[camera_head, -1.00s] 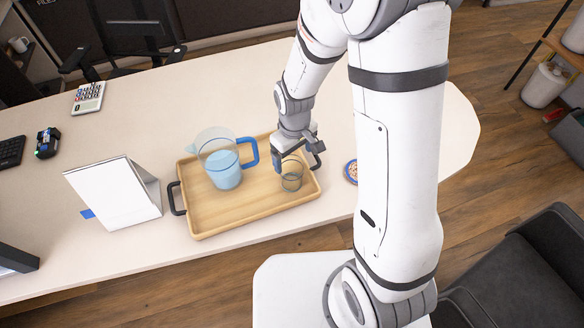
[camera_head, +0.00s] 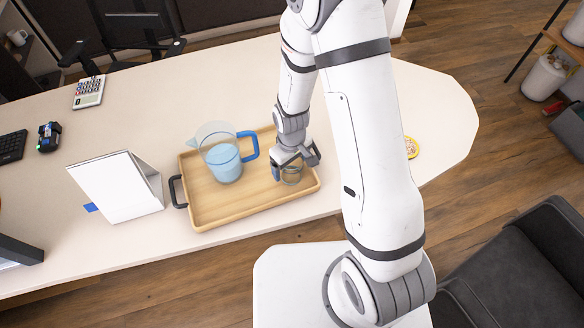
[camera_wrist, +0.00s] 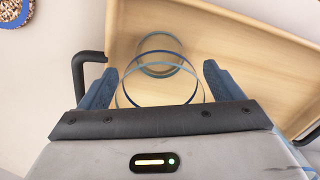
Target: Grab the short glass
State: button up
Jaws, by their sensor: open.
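The short glass (camera_head: 291,176) is clear with a bluish rim and stands upright on the right part of the wooden tray (camera_head: 215,214). My gripper (camera_head: 292,170) is right above and around its upper part, hiding some of it in the head view. In the wrist view my gripper (camera_wrist: 158,85) is open, with one blue finger on each side of the glass (camera_wrist: 160,62). Gaps show between the fingers and the glass, so it is not gripped.
A clear pitcher (camera_head: 224,165) with blue liquid and a blue handle stands on the tray left of the glass. A white tent card (camera_head: 115,187) stands left of the tray. A round patterned coaster (camera_head: 411,147) lies to the right; it also shows in the wrist view (camera_wrist: 13,12).

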jog(key=shift+c, duration=0.6)
jog(key=c, duration=1)
jog(key=shift+c, duration=0.5)
jog(key=shift+r, duration=0.1)
